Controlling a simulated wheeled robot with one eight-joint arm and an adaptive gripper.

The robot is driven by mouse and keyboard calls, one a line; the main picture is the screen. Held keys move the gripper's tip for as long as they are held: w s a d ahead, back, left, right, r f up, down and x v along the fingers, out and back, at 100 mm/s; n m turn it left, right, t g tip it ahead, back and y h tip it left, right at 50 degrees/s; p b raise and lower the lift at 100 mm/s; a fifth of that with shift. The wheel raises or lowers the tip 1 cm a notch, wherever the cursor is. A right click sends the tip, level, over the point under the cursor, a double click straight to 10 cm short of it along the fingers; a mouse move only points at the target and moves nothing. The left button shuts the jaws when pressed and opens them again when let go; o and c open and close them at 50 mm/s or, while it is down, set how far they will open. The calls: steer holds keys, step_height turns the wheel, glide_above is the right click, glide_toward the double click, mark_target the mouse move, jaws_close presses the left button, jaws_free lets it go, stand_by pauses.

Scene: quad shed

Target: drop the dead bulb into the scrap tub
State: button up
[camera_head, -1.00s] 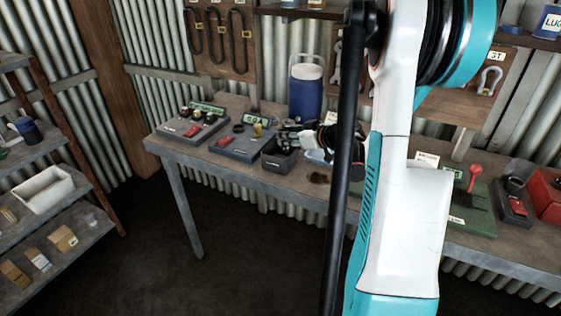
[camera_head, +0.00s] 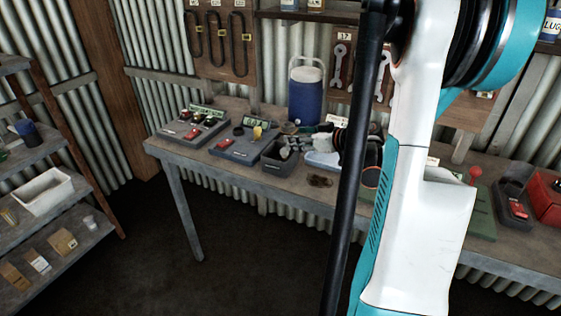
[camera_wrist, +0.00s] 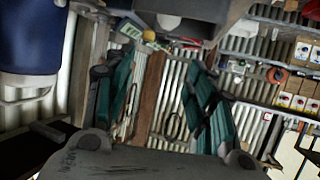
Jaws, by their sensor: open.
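My gripper (camera_wrist: 160,70) is open in the wrist view, its two teal fingers apart with nothing visible between them. In the head view its dark end is partly hidden behind my arm, just right of a dark grey open bin (camera_head: 272,162) on the bench. This bin may be the scrap tub; its label is too small to read. A pale, greyish shape (camera_head: 288,149) shows at the bin's opening, and I cannot tell whether it is the dead bulb or a part of my gripper. No bulb is clearly recognisable in either view.
A shelf with a white tub (camera_head: 45,192) stands at left. The floor between is clear.

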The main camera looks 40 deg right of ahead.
steer(key=v, duration=0.6)
steer(key=shift+s, duration=0.3)
steer(key=shift+w+r, duration=0.1)
steer(key=shift+r, duration=0.05)
